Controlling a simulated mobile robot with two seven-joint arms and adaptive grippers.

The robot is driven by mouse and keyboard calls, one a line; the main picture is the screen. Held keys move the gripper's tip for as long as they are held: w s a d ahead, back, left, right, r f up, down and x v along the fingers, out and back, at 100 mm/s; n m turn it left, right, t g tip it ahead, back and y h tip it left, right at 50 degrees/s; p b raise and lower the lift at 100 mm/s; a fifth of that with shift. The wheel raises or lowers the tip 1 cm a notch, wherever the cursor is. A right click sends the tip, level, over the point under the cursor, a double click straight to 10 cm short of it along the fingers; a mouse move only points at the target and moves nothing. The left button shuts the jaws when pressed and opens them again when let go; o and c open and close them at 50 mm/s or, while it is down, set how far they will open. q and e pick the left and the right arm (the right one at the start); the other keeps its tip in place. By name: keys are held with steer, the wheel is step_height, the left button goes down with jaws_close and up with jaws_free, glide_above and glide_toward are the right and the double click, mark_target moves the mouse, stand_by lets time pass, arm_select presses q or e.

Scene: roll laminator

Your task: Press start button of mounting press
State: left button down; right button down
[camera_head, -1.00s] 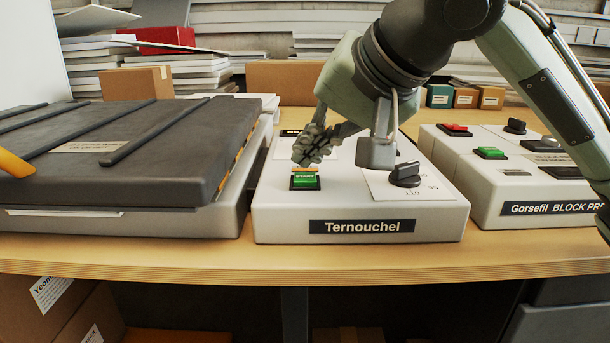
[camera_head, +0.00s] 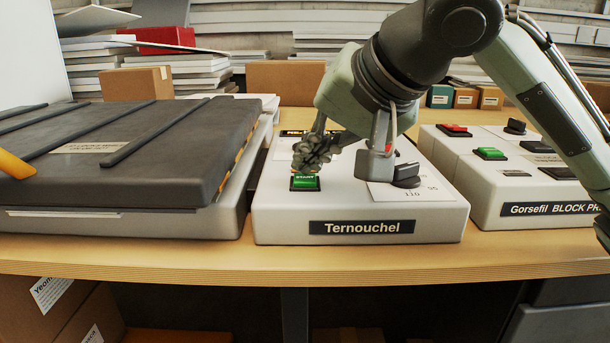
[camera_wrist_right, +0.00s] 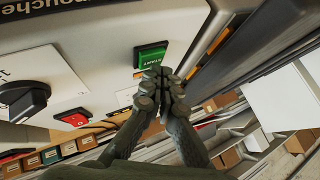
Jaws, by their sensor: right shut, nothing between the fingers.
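The green START button (camera_head: 305,183) sits in a black frame on the white control box labelled Ternouchel (camera_head: 285,215). It also shows in the right wrist view (camera_wrist_right: 152,55). The dark, flat press (camera_head: 120,150) lies to the left of the box. My right gripper (camera_head: 311,156) is shut and empty, pointing down at the button's back edge. In the right wrist view its fingertips (camera_wrist_right: 160,84) are right beside the button and overlap its edge; I cannot tell whether they touch it. My left gripper is not in view.
A black knob (camera_head: 407,176) stands on the box's right side. A red button (camera_wrist_right: 73,118) shows in the right wrist view. A second white box labelled Gorsefil (camera_head: 490,208) stands to the right. Small cartons (camera_head: 465,97) stand at the back. The wooden table's front strip (camera_head: 300,265) is clear.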

mark_target(309, 180)
steer(key=shift+f, duration=0.5)
stand_by(0.8)
steer(key=shift+r+p, duration=0.9)
steer(key=shift+p, duration=0.15)
step_height(309, 180, up, 3)
steer(key=p, duration=0.3)
steer(key=shift+r, duration=1)
